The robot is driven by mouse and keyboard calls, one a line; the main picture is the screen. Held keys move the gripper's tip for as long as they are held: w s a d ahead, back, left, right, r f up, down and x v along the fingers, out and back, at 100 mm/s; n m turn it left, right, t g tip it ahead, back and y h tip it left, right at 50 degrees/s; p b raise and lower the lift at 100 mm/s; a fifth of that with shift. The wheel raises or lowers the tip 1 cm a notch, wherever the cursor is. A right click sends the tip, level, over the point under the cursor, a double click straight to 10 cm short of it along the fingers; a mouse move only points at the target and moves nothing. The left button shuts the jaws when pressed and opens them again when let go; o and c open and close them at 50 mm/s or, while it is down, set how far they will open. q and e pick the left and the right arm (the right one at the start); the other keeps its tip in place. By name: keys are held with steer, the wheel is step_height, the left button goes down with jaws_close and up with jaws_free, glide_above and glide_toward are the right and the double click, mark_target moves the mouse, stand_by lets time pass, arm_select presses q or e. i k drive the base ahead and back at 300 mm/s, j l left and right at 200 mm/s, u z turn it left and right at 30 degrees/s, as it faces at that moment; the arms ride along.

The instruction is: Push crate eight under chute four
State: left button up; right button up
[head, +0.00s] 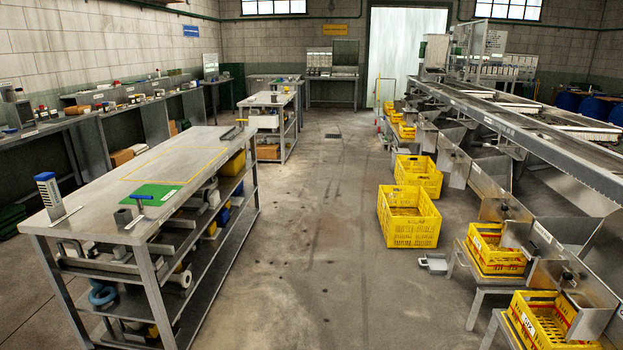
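Several yellow crates are in view, and I cannot read which is crate eight. One open, empty-looking yellow crate (409,234) stands on the floor, left of the sizer. Another yellow crate (418,180) stands on the floor just behind it. Two more yellow crates, one with a white label (496,262) and one nearest me (540,335), sit on low metal stands at the chutes. Grey metal chutes (490,190) line the near side of the roller sizer (520,125); I cannot tell which is chute four. Neither of my grippers is in view.
A long steel workbench (150,165) with a green mat (150,195) stands at the left, a second bench (268,100) behind it. A small grey object (433,263) lies on the floor near the front crate. The central aisle (310,240) is clear.

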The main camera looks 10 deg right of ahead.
mark_target(419, 227)
steer(key=i+z, duration=0.15)
steer(key=i, duration=4.85)
steer(key=i+z, duration=0.15)
steer(key=i, duration=0.4)
steer(key=i+j+z, duration=0.15)
steer(key=i, duration=0.4)
steer(key=i+j+z, duration=0.15)
steer(key=i, duration=0.45)
